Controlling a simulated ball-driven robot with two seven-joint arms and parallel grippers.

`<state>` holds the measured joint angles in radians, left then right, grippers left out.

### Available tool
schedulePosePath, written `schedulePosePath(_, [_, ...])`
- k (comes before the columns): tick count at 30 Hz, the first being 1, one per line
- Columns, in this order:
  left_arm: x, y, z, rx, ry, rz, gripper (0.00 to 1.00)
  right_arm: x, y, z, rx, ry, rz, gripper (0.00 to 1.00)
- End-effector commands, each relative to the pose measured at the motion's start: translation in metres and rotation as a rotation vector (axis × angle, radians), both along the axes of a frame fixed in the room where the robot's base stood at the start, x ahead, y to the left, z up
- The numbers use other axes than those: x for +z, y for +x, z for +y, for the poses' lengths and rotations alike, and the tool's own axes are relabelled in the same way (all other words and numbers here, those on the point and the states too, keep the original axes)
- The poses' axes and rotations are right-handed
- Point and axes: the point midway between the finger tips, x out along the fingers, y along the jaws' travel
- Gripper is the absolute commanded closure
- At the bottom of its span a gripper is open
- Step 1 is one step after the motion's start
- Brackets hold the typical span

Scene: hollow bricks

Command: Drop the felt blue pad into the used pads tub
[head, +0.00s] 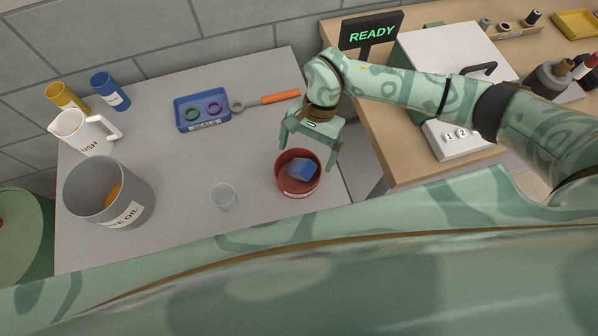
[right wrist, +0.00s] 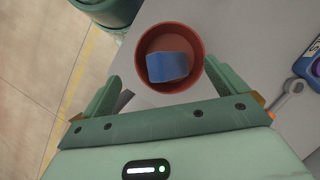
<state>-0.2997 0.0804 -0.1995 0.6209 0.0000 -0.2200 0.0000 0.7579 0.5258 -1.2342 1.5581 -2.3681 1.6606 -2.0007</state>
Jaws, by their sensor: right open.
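The blue pad (head: 300,169) lies inside the red tub (head: 284,185), tilted against its wall; the tub's label is too small to read. In the right wrist view the blue pad (right wrist: 167,67) sits within the round rim of the red tub (right wrist: 196,46). My right gripper (head: 307,161) is open and empty, just above and behind the tub. Its two fingers (right wrist: 159,82) are spread wide in the right wrist view, with nothing between them at their own height. My left gripper is not in view.
A small clear cup (head: 224,197) stands left of the tub. A grey waste oil bucket (head: 130,212) and a white jug (head: 84,131) stand at left. A blue tray (head: 205,125) with rings and an orange-handled wrench (head: 280,97) lie behind. The table's right edge is near the tub.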

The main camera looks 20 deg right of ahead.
Motion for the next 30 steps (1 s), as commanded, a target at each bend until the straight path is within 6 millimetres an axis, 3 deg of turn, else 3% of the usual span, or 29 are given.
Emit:
schedulePosePath(18, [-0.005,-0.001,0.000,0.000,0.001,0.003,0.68,0.129,0.042,-0.038,-0.001,-0.001,-0.002,0.03])
schedulePosePath(24, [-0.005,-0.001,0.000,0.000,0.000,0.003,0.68,0.144,0.045,-0.043,-0.001,-0.001,0.001,0.03])
schedulePosePath(30, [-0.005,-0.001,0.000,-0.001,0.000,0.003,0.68,0.145,0.046,-0.043,-0.001,0.000,0.002,0.03])
